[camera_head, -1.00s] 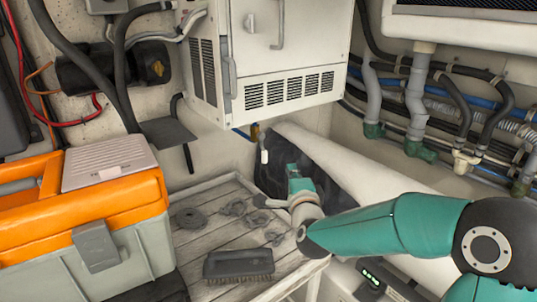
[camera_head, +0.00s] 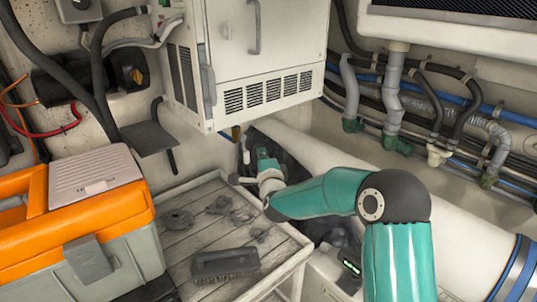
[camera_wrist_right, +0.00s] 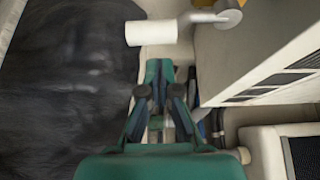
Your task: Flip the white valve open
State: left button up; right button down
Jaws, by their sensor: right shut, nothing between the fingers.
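The white valve handle (camera_head: 245,153) hangs below the lower edge of the white cabinet, near the wall. In the right wrist view its white cylindrical grip (camera_wrist_right: 152,32) sits on a metal lever that runs to a round pivot at the upper right. My right gripper (camera_head: 262,158) is beside the handle, on its right in the head view. In the right wrist view the gripper (camera_wrist_right: 167,72) is shut and empty, its fingertips just below the grip with a small apparent gap. The fingertips are hard to make out in the head view. My left gripper is not in view.
The white cabinet (camera_head: 262,60) overhangs close to the valve. A slatted table (camera_head: 200,258) with a brush (camera_head: 225,264) and several small dark parts stands below. An orange and grey toolbox (camera_head: 100,215) is at left. Pipes and hoses (camera_head: 393,90) line the right wall.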

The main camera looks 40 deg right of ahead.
jog(key=a, duration=0.2)
jog(key=shift+w+a+r+p, duration=0.1)
jog(key=shift+a+p, duration=0.2)
jog(key=shift+p, duration=0.05)
